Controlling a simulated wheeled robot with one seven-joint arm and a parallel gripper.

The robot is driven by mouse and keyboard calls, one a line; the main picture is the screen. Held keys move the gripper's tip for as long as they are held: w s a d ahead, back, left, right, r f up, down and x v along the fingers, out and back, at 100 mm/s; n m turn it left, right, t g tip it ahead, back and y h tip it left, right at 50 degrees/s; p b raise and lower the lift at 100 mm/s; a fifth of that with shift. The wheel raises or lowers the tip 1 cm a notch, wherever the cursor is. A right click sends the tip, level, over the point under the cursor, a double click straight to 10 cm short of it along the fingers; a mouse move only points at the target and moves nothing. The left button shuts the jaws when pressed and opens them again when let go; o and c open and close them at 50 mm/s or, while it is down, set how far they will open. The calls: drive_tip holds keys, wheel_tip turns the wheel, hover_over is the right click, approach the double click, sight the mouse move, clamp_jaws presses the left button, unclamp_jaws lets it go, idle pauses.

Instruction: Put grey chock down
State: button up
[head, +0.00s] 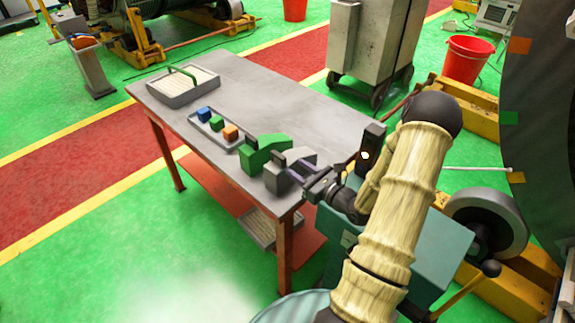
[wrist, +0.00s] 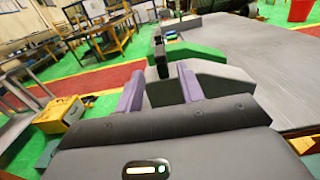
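The grey chock (head: 298,154) is a light grey block with sloped ends at the near right end of the grey table. It stands beside the green chock (head: 262,152) and looks to rest on the tabletop. My gripper (head: 292,170) is at the grey chock, its two purple fingers pointing at it. In the wrist view the gripper (wrist: 160,75) has its fingers apart, with part of the grey chock (wrist: 225,82) showing between them and more to the right of the right finger. Whether the fingers press on it is unclear. The chock's underside is hidden.
On the table (head: 290,100), a small tray (head: 194,119) holds blue, green and orange blocks. A larger tray (head: 170,95) with a green handle stands at the far left corner. The table's middle and right are clear. A grey cabinet (head: 372,40) stands behind.

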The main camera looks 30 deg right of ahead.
drive_tip(key=shift+s+d, duration=0.25)
drive_tip(key=shift+s, duration=0.45)
drive_tip(key=shift+a, duration=0.1)
drive_tip(key=s+a+r+n+g+y, duration=0.25)
drive_tip(key=a+n+g+y, duration=0.45)
drive_tip(key=a, duration=0.5)
drive_tip(key=s+a+f+n+g+h, duration=0.2)
drive_tip(key=s+a+n+g+h, duration=0.4)
drive_tip(key=s+n+g, duration=0.65)
drive_tip(key=r+n+t+h, duration=0.1)
drive_tip(key=n+h, duration=0.1)
drive_tip(key=n, duration=0.2)
drive_tip(key=w+d+r+n+t+h, duration=0.1)
drive_tip(key=r+n+t+h, duration=0.1)
drive_tip(key=n, duration=0.2)
drive_tip(key=r+n+t+h, duration=0.2)
drive_tip(key=n+h, duration=0.1)
drive_tip(key=n, duration=0.1)
drive_tip(key=shift+w+d+r+n, duration=0.15)
drive_tip(key=shift+d+r+n, duration=0.05)
drive_tip(key=shift+d+n, duration=0.05)
